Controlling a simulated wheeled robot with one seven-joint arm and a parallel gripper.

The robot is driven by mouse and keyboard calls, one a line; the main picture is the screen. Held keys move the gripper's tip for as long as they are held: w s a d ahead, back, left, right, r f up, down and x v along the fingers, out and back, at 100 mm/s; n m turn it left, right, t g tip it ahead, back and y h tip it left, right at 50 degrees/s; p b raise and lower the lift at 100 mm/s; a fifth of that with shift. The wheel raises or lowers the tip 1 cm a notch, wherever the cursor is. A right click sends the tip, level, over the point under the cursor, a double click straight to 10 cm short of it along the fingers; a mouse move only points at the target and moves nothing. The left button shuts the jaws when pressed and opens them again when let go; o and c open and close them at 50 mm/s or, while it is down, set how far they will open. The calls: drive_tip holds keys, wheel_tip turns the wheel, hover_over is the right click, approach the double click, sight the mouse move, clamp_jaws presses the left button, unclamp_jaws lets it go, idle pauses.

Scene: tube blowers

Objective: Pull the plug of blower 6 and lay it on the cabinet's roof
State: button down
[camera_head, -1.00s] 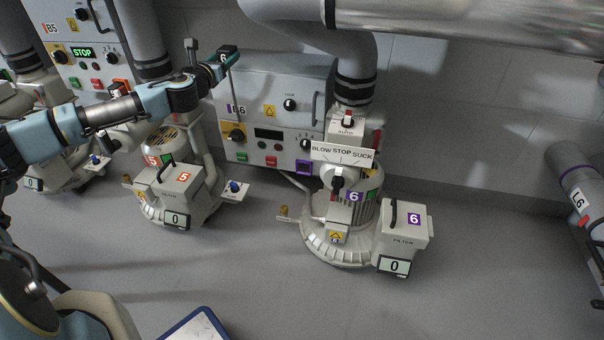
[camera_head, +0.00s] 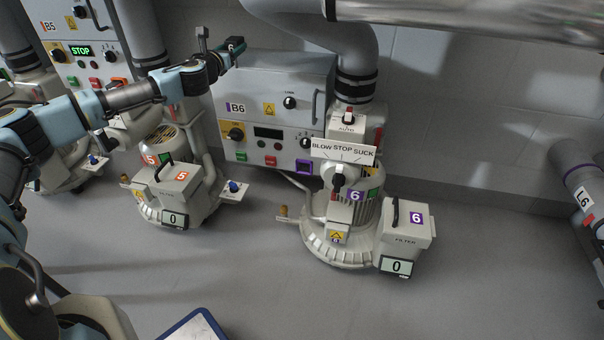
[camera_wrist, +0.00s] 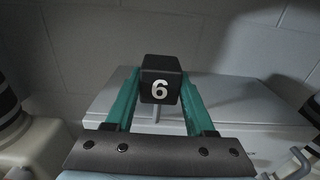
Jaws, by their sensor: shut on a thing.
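My gripper (camera_wrist: 158,98) has two teal fingers shut on a black plug (camera_wrist: 160,78) with a white 6. A short grey part shows below the plug. In the head view, my gripper (camera_head: 234,47) is at the back left corner of cabinet B6, over or just behind its roof. The grey roof (camera_head: 285,65) is bare there and also shows in the wrist view (camera_wrist: 235,103). I cannot tell whether the plug touches the roof. Blower 6 (camera_head: 335,245) stands in front of the cabinet, its filter display reading 0.
A large grey pipe (camera_head: 357,55) rises right of the cabinet. Blower 5 (camera_head: 172,190) and cabinet B5 (camera_head: 85,40) stand left, beneath and behind my arm. A grey block wall (camera_head: 480,130) is behind. The floor in front is mostly clear, with a blue-edged board (camera_head: 195,325) at the bottom.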

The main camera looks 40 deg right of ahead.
sight(237, 67)
drive_tip(key=shift+w+d, duration=0.25)
drive_tip(key=shift+d, duration=0.2)
drive_tip(key=shift+f+b, duration=2)
idle(1.0)
drive_tip(key=shift+c, duration=0.9)
unclamp_jaws()
